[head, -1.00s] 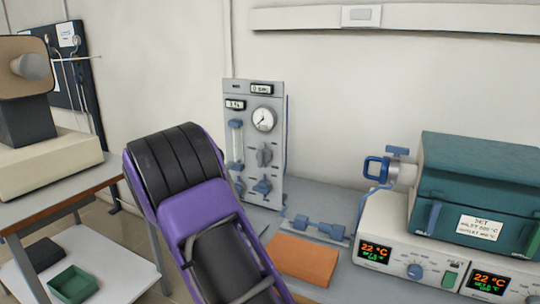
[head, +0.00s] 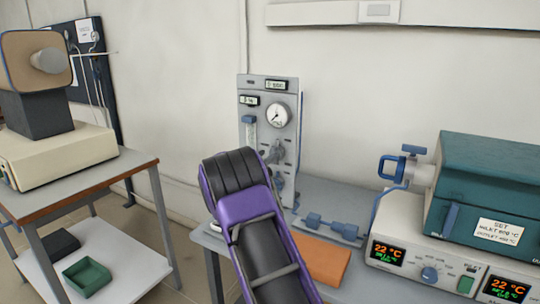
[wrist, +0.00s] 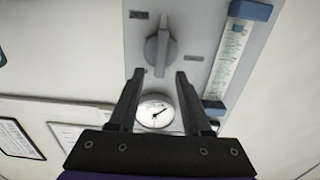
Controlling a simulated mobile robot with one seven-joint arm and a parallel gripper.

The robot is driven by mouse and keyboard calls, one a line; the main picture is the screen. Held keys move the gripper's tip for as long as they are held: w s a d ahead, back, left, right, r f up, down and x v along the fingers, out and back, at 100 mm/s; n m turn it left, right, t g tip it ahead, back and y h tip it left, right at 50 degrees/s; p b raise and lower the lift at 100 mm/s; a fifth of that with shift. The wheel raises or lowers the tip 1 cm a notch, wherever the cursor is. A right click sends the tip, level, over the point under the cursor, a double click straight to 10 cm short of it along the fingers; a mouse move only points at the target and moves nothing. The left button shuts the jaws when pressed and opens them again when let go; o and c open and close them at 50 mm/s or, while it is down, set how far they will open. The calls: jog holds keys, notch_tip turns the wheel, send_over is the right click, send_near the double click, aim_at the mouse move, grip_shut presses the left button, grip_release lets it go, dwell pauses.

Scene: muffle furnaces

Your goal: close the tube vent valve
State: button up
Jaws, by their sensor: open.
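The grey gas panel (head: 246,84) stands against the wall with a gauge, a flow tube and several knobs. A grey knob (wrist: 158,50) shows upside down in the wrist view, with the gauge (wrist: 153,112) below it and the flow tube (wrist: 229,55) to the right. My gripper (wrist: 159,73) is open and empty, its fingertips just short of the knob in the picture; contact cannot be told. A blue valve handle (head: 391,167) sits on the teal furnace's left end. Labels are too small to read, so I cannot tell which is the tube vent valve.
The teal furnace (head: 480,165) stands on its controller at the right. A blue fitting (head: 335,227) and an orange block (head: 322,262) lie on the bench near my arm. A side table (head: 100,183) with a beige device stands at the left.

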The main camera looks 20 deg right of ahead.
aim_at(272, 151)
jog(key=shift+x, duration=1.5)
grip_shut()
